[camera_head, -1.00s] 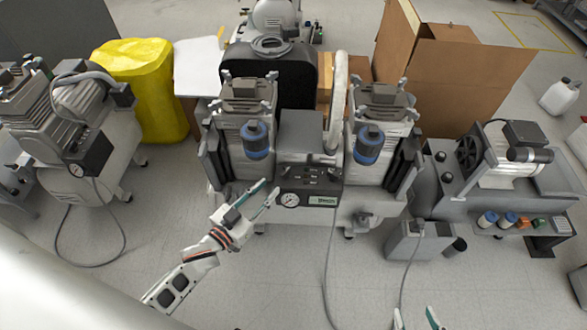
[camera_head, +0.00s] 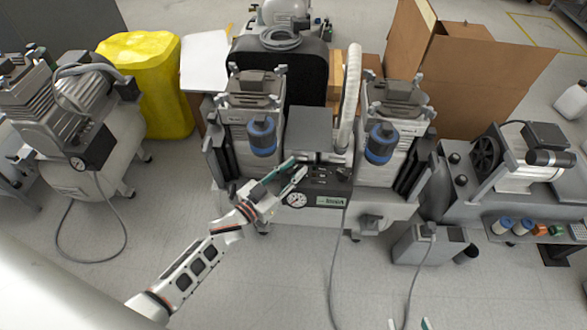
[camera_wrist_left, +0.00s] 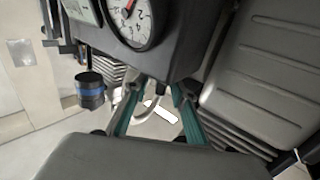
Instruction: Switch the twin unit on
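The twin unit (camera_head: 318,128) stands in the middle of the head view, with two grey motor towers and blue-banded filters (camera_head: 262,136). Its front control panel (camera_head: 325,184) carries a round gauge (camera_head: 296,200), a green-and-white label and small dark controls too small to read. My left gripper (camera_head: 297,167) is open and empty, with its green fingertips at the panel's left end, just above the gauge. I cannot tell whether they touch. The left wrist view shows the gauge (camera_wrist_left: 138,18) close by and the parted fingers (camera_wrist_left: 158,90). My right gripper (camera_head: 409,324) shows only parted fingertips at the bottom edge.
Another compressor (camera_head: 75,130) stands at left, and one with a motor (camera_head: 525,160) at right. A grey box (camera_head: 430,245) stands on the floor front right. A hose (camera_head: 335,270) hangs from the panel's front. A yellow bag (camera_head: 150,80) and cardboard box (camera_head: 450,75) are behind.

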